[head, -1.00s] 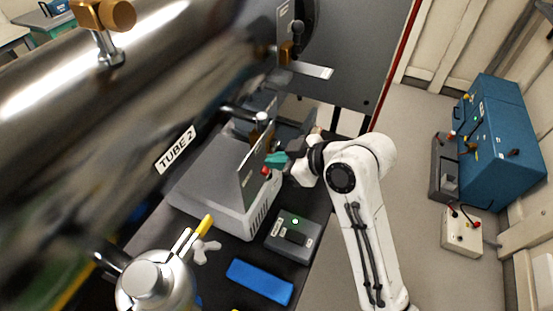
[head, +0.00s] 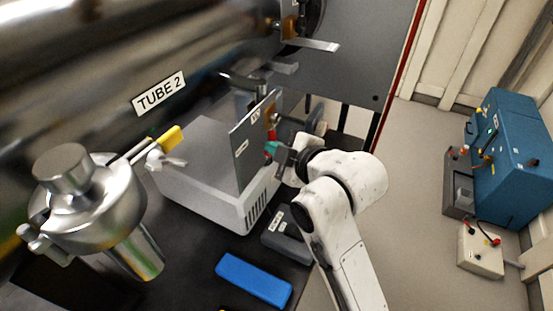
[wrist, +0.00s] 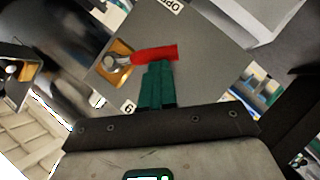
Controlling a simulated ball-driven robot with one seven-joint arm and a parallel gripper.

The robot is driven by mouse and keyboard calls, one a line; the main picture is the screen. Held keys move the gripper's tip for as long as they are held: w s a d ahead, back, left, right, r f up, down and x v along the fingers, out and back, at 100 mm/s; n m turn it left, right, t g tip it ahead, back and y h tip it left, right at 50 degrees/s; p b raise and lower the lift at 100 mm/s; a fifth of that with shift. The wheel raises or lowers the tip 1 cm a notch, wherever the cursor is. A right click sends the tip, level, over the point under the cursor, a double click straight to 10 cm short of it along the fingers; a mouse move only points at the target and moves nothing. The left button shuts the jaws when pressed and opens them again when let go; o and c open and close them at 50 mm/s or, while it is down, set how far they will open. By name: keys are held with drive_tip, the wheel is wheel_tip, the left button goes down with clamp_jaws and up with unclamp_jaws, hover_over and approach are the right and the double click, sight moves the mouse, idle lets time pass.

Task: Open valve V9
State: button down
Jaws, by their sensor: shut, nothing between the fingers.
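A grey upright plate (head: 243,150) carries a brass valve with a red lever handle (head: 271,136). In the wrist view the red handle (wrist: 155,54) runs sideways to the right from a silver hub on the brass valve body (wrist: 113,62). Small white labels sit on the plate; I cannot read a V9 on them. My gripper (head: 272,150) is at the plate's right side, just by the handle. In the wrist view its green fingers (wrist: 157,72) are together, with tips against or just under the red handle. Nothing is held between them.
A grey sloped housing (head: 200,165) stands behind the plate. A steel vessel (head: 90,205) with a yellow-handled valve (head: 170,136) is at left. A grey lever (head: 315,45) juts out above. A blue block (head: 254,279) lies on the bench. A blue cabinet (head: 512,155) stands right, across open floor.

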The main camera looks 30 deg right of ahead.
drive_tip(key=f+n+t+b, duration=0.1)
drive_tip(key=b, duration=0.2)
drive_tip(key=w+d+f+n+t+h+b, duration=0.1)
drive_tip(key=n+b, duration=0.1)
drive_tip(key=b, duration=0.1)
drive_tip(key=w+d+f+n+t+b, duration=0.1)
drive_tip(key=f+n+t+b, duration=0.1)
drive_tip(key=b, duration=0.1)
drive_tip(key=shift+d+b, duration=0.15)
drive_tip(key=shift+b, duration=0.15)
drive_tip(key=shift+d+f, duration=0.15)
idle(0.4)
